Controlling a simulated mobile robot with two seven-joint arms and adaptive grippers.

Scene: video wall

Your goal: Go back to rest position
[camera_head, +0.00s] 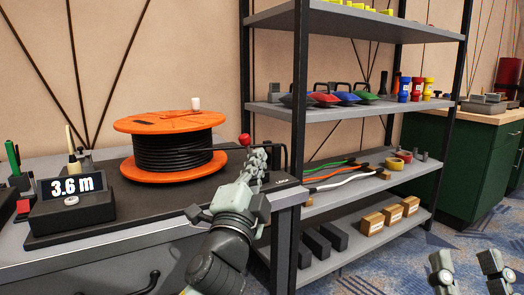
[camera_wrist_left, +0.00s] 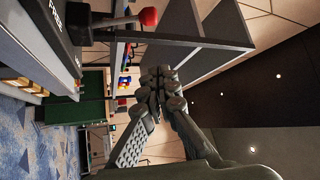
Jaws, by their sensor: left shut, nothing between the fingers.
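My left gripper (camera_head: 256,165) is shut and empty. It points away over the right end of the dark cutting bench, close to the red-knobbed lever (camera_head: 245,140). In the left wrist view its fingertips (camera_wrist_left: 160,85) meet with nothing between them, and the red knob (camera_wrist_left: 148,16) shows at the top, apart from the fingers. My right gripper (camera_head: 467,268) shows only at the lower right edge, over the carpet. Its two fingertips stand apart with nothing seen between them.
An orange reel (camera_head: 170,122) of black cable stands on the bench (camera_head: 110,211), left of my left gripper. A display (camera_head: 74,186) reads 3.6 m. A shelf rack (camera_head: 300,120) with cables and boxes stands close on the right. Open carpet (camera_head: 375,270) lies below.

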